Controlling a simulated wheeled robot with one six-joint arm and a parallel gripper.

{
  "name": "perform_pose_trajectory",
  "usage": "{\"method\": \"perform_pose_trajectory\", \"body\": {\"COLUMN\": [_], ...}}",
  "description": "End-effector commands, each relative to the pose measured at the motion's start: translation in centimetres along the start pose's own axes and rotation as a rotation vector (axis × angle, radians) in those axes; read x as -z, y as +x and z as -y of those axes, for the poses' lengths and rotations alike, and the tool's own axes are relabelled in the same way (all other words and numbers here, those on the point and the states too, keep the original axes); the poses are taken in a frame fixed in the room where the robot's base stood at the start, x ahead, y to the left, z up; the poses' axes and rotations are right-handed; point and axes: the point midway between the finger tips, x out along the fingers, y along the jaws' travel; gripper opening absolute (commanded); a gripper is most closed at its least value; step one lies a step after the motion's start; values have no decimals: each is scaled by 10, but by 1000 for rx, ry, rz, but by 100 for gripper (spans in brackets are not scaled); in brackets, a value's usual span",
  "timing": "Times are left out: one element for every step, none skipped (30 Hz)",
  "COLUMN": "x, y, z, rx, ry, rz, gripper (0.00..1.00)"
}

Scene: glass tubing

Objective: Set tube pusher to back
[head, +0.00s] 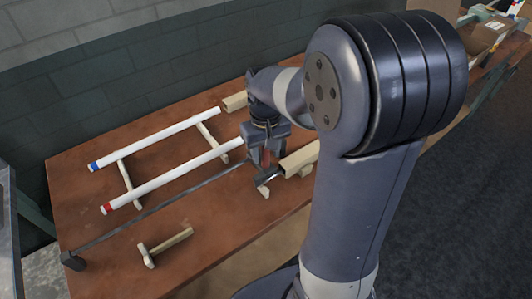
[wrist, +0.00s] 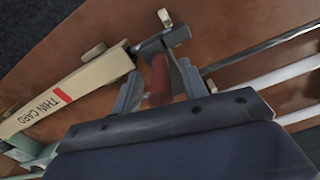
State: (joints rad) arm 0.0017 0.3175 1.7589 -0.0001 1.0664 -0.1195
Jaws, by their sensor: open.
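A red upright handle (wrist: 160,76) stands between the two fingers of my open gripper (wrist: 160,88) in the wrist view. It appears to belong to a dark metal block (wrist: 163,42) at the end of a dark rail, which I take to be the tube pusher. A small gap shows beside the handle; contact with the fingers is unclear. In the head view my gripper (head: 266,160) reaches down over the rail's right end, hiding most of the pusher. The dark rail (head: 160,207) runs from there to the front left, parallel to the white tubes.
Two white tubes, one blue-ended (head: 150,138) and one red-ended (head: 175,175), lie on pale crossbars. A beige box marked THIN CARD (wrist: 65,95) lies close beside my gripper. A wooden T-shaped tool (head: 165,245) lies near the front edge of the brown table (head: 215,240).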

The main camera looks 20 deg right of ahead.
Motion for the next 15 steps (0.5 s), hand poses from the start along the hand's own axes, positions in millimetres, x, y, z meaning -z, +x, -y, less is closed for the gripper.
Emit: {"method": "perform_pose_trajectory", "body": {"x": [0, 0, 0, 0, 0, 0, 0, 0, 0, 0, 0, 0, 0, 0, 0], "y": [5, 7, 9, 10, 11, 12, 12, 12, 12, 12, 12, 12, 12, 12, 12], "z": [0, 0, 0, 0, 0, 0, 0, 0, 0, 0, 0, 0, 0, 0, 0], "rx": [0, 0, 0, 0, 0, 0, 0, 0, 0, 0, 0, 0, 0, 0, 0], "ry": [0, 0, 0, 0, 0, 0, 0, 0, 0, 0, 0, 0, 0, 0, 0], "rz": [1, 1, 0, 0, -1, -1, -1, -1, -1, -1, -1, -1, -1, -1, -1], "gripper": [41, 41, 41, 41, 41, 41, 41, 41, 41, 41, 41, 41, 41, 38, 35]}}
